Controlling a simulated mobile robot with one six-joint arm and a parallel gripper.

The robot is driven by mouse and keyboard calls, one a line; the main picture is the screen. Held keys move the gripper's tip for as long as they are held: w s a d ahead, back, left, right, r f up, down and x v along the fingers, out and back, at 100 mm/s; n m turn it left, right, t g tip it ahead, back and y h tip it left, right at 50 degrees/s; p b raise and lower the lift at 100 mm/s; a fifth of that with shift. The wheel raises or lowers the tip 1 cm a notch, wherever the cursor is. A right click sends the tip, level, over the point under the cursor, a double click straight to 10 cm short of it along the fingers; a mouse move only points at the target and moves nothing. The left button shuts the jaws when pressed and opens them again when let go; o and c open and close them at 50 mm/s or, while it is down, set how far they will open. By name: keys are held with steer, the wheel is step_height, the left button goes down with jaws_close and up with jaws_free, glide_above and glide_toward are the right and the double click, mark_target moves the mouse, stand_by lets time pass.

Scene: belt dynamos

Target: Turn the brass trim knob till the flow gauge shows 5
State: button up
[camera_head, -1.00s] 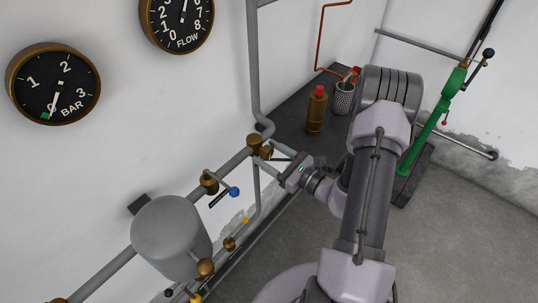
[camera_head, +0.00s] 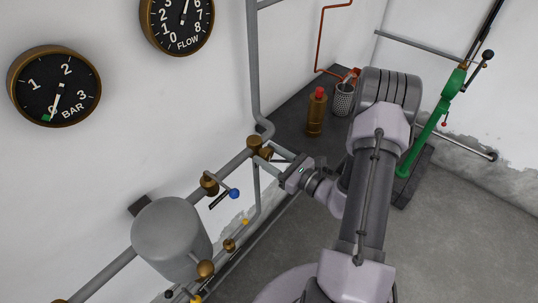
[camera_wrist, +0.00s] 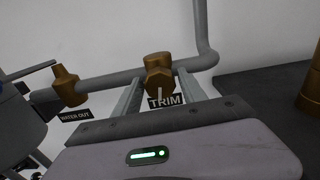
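The brass trim knob (camera_wrist: 159,82) sits on a grey pipe above a TRIM label (camera_wrist: 166,101), a pale mark on its face. In the head view the knob (camera_head: 266,153) is partly hidden by my gripper. My gripper (camera_wrist: 160,80) has one finger on each side of the knob, with a narrow gap showing at each side; contact is hard to judge. It also shows in the head view (camera_head: 277,157). The flow gauge (camera_head: 178,20) is cut off at the top; its needle points up and slightly right, between the 3 and the 6.
The BAR gauge (camera_head: 54,86) is at the left. A blue-handled valve (camera_head: 233,193) and a grey tank (camera_head: 171,240) are left of my gripper. A brass bottle (camera_head: 316,113) and a mesh cup (camera_head: 344,98) stand on a dark bench behind. A green lever (camera_head: 430,125) is at the right.

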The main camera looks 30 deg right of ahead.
steer(key=shift+o, duration=0.5)
steer(key=shift+s+d, duration=0.15)
steer(key=shift+s, duration=0.15)
steer(key=p+v, duration=0.2)
steer(key=v, duration=1.4)
steer(key=shift+s+p, duration=0.4)
